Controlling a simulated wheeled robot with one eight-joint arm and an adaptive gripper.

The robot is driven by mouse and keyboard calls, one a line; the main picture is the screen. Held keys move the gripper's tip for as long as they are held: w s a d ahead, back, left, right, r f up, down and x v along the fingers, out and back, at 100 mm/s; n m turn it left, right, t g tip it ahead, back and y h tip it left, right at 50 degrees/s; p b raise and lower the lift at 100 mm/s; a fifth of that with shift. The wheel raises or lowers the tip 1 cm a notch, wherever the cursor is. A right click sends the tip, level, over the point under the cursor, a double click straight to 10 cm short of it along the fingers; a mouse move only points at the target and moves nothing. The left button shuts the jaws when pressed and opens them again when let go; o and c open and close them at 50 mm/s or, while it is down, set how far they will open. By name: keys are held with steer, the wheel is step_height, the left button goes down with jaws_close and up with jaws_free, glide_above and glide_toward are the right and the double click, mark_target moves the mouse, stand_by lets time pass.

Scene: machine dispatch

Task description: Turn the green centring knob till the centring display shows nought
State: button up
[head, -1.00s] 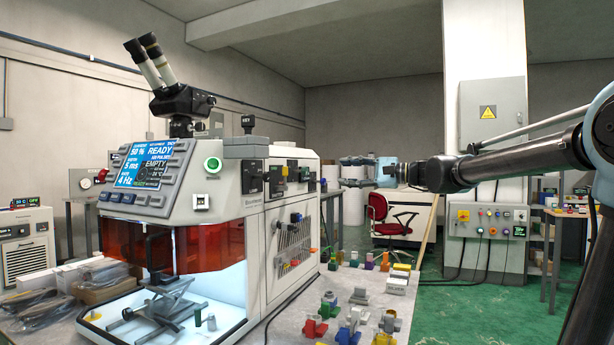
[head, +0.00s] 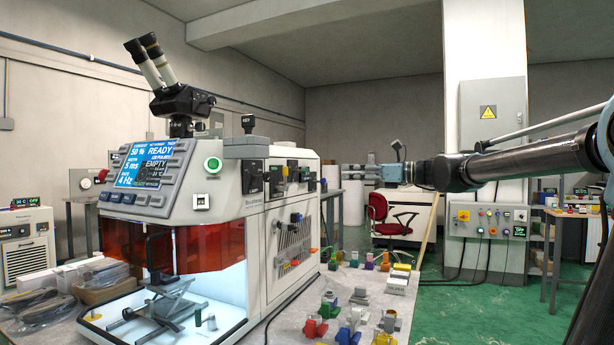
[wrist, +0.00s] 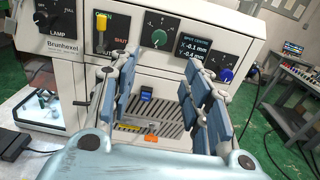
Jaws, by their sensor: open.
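The green centring knob (wrist: 159,38) is on a dark panel of the white machine (wrist: 180,60), at the top middle of the wrist view. Beside it to the right, the display (wrist: 194,50) is headed "SPOT CENTRE" and reads about -0.1 mm and -0.4 mm. A blue knob (wrist: 225,75) sits right of and below the display. My gripper (wrist: 160,86) is open and empty, its fingers spread below the green knob in the picture and apart from it. In the head view my gripper (head: 356,172) points left towards the machine's side.
A yellow-handled lever (wrist: 101,35) and a lamp dial (wrist: 44,18) are left of the green knob. A blue switch (wrist: 147,93) and a slotted vent lie below. Several coloured small parts (head: 350,318) stand on the bench beside the machine.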

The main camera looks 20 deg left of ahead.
mark_target(307, 172)
steer(key=a, duration=0.5)
steer(key=w+a, duration=0.1)
steer(key=a, duration=1)
steer(key=shift+w+a, duration=0.15)
steer(key=shift+a, duration=0.2)
jaws_close()
